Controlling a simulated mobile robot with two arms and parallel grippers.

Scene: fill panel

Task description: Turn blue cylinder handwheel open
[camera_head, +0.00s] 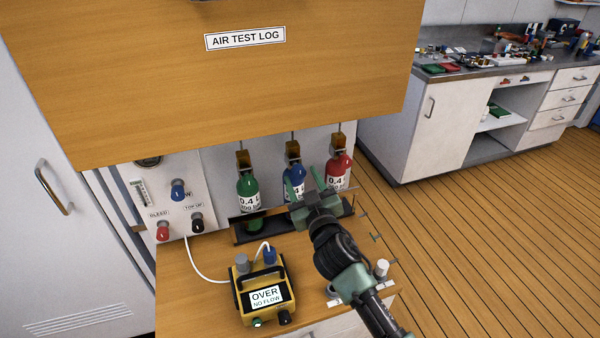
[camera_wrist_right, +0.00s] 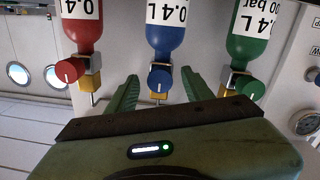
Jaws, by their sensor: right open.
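The blue cylinder (camera_head: 292,175) stands upright between a green and a red cylinder under the wooden cabinet, partly covered by my right gripper (camera_head: 303,179) in the head view. In the right wrist view, which is upside down, the blue handwheel (camera_wrist_right: 160,79) sits on its brass valve. There my right gripper (camera_wrist_right: 160,75) is open, with one green finger on each side of the handwheel's line. The wheel appears between the fingertips, with visible gaps on both sides; I cannot tell the remaining depth. My left gripper is not in view.
The green cylinder (camera_head: 246,190) and red cylinder (camera_head: 340,166) flank the blue one closely, each with its own handwheel. A yellow meter (camera_head: 263,290) reading "OVER NO FLOW" stands on the bench. A panel with several knobs (camera_head: 177,190) is at left. The wooden cabinet overhangs the cylinders.

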